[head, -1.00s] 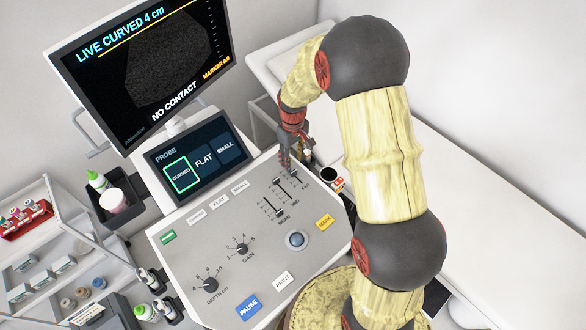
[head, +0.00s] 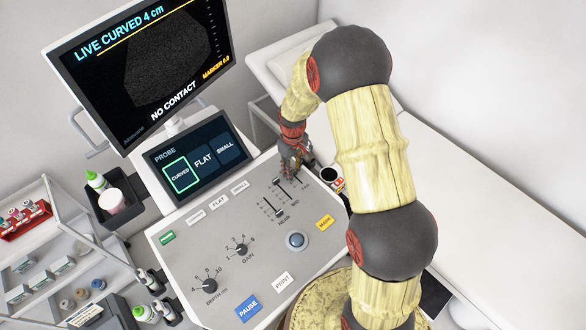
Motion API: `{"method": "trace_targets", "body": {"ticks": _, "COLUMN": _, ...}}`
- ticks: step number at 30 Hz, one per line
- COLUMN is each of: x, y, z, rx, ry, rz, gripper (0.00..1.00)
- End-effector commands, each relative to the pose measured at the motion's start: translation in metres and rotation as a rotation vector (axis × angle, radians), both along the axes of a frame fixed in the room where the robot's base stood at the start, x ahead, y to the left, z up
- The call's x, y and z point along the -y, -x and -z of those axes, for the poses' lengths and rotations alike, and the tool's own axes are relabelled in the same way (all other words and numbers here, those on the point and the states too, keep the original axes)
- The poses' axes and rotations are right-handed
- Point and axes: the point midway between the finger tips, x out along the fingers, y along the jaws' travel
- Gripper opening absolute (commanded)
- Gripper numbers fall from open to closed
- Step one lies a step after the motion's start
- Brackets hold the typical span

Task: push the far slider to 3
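The console panel (head: 205,262) carries a group of sliders marked NEAR, MID and FAR. The near slider (head: 279,213) has its dark knob low on its track. The mid slider (head: 277,181) has its knob near the top of its track. The far slider, at the right of the group, is mostly hidden behind my gripper. My gripper (head: 293,176) is down at the upper end of the far slider's track, pointing at the panel. Whether its fingers touch the knob, and how far apart they are, is too small to tell.
A monitor (head: 66,75) reads LIVE CURVED 4 cm and NO CONTACT. A probe screen (head: 158,154) has CURVED outlined. A dark cup (head: 328,175) is just right of my gripper. A bed (head: 470,215) lies to the right, a shelf cart (head: 50,235) to the left.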

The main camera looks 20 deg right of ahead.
Motion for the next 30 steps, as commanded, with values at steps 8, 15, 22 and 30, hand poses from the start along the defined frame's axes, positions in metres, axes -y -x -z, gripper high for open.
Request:
{"method": "trace_targets", "body": {"ticks": 8, "x": 0.0000, "y": 0.0000, "z": -0.0001, "rx": 0.000, "ry": 0.000, "rz": 0.000, "gripper": 0.08}}
{"method": "trace_targets", "body": {"ticks": 15, "x": 0.0000, "y": 0.0000, "z": -0.0002, "rx": 0.000, "ry": 0.000, "rz": 0.000, "gripper": 0.00}}
{"method": "trace_targets", "body": {"ticks": 22, "x": 0.0001, "y": 0.0000, "z": -0.0002, "rx": 0.000, "ry": 0.000, "rz": 0.000, "gripper": 0.00}}
{"method": "trace_targets", "body": {"ticks": 30, "x": -0.0011, "y": -0.0045, "z": -0.0004, "rx": 0.001, "ry": 0.001, "rz": -0.001, "gripper": 0.00}}
